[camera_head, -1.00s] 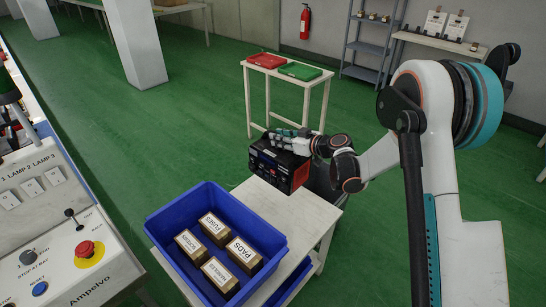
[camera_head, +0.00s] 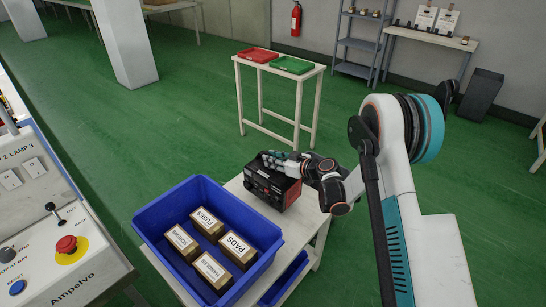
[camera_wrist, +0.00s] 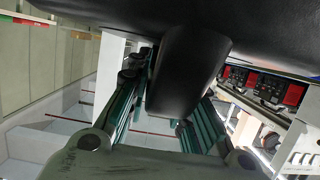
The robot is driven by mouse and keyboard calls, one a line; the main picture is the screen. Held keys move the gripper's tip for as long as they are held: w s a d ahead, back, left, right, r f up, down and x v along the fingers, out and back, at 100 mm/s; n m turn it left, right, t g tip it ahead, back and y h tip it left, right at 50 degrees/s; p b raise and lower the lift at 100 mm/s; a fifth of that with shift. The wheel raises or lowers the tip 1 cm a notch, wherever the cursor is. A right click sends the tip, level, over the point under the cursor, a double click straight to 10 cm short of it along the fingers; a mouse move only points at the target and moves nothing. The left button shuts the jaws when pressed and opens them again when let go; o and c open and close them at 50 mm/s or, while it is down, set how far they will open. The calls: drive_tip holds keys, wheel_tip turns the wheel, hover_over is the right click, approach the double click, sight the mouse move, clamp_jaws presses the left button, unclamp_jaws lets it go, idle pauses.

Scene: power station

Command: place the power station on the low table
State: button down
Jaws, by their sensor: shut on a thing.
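The power station (camera_head: 263,188), a black box with red parts, is at the far end of the low table (camera_head: 307,240), a white table with a blue bin on it. I cannot tell whether its underside touches the tabletop. My gripper (camera_head: 278,160) is at the top of the power station, shut on its handle. In the wrist view the teal fingers (camera_wrist: 165,115) are on both sides of the dark handle (camera_wrist: 185,75), below the black body. The power station hides part of the tabletop behind it.
The blue bin (camera_head: 150,222) holds several labelled boxes and fills the near part of the tabletop. Another blue bin (camera_head: 287,277) is below. A taller white table (camera_head: 310,73) with red and green trays stands behind. A control console (camera_head: 75,265) is at left.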

drive_tip(key=shift+f+b, duration=0.8)
drive_tip(key=shift+f, duration=1.3)
drive_tip(key=c, duration=1.4)
unclamp_jaws()
drive_tip(key=shift+s+d, duration=0.1)
